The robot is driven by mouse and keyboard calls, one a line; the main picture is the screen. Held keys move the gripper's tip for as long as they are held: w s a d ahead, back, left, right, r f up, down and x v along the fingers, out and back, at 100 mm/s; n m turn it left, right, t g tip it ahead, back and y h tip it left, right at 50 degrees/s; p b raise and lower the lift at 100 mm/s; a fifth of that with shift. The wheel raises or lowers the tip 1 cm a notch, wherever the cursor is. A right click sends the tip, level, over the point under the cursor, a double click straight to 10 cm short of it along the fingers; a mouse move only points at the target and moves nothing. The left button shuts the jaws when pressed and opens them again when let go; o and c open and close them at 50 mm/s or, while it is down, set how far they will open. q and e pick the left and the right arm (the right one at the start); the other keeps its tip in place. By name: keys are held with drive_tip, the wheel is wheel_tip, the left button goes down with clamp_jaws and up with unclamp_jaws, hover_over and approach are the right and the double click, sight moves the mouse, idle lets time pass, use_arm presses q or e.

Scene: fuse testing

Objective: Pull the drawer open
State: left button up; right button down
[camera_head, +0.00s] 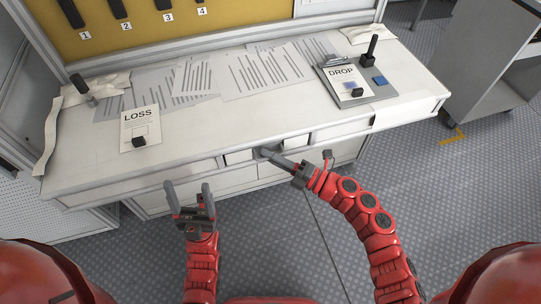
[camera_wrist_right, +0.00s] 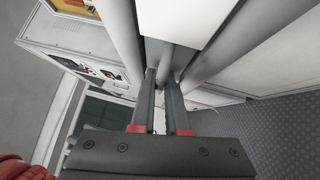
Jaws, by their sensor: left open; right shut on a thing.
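The drawer (camera_head: 239,157) is in the middle of the workbench's front, just under the top, in the head view. My right gripper (camera_head: 266,153) reaches the drawer front and is shut on its handle. In the right wrist view the handle (camera_wrist_right: 165,62) shows as a grey bar between the fingertips of the right gripper (camera_wrist_right: 163,80). The fingers hide part of the drawer front, and I cannot tell how far out the drawer stands. My left gripper (camera_head: 187,188) is open and empty, in front of the bench to the left of the drawer.
The white workbench (camera_head: 200,128) holds printed sheets, a LOSS card (camera_head: 139,118) with a black block, and a DROP clipboard (camera_head: 347,85) at the right. A grey cart (camera_head: 485,75) stands at the right. The floor before the bench is clear.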

drive_tip(key=shift+f, duration=0.1)
drive_tip(key=s+d+p, duration=0.1)
drive_tip(key=s+d, duration=0.2)
drive_tip(key=s, duration=0.7)
drive_tip(key=s+d+p, duration=0.2)
drive_tip(key=s+d, duration=0.1)
drive_tip(key=s, duration=0.7)
drive_tip(key=shift+s+d, duration=0.15)
drive_tip(key=shift+d, duration=0.15)
drive_tip(key=c, duration=0.9)
unclamp_jaws()
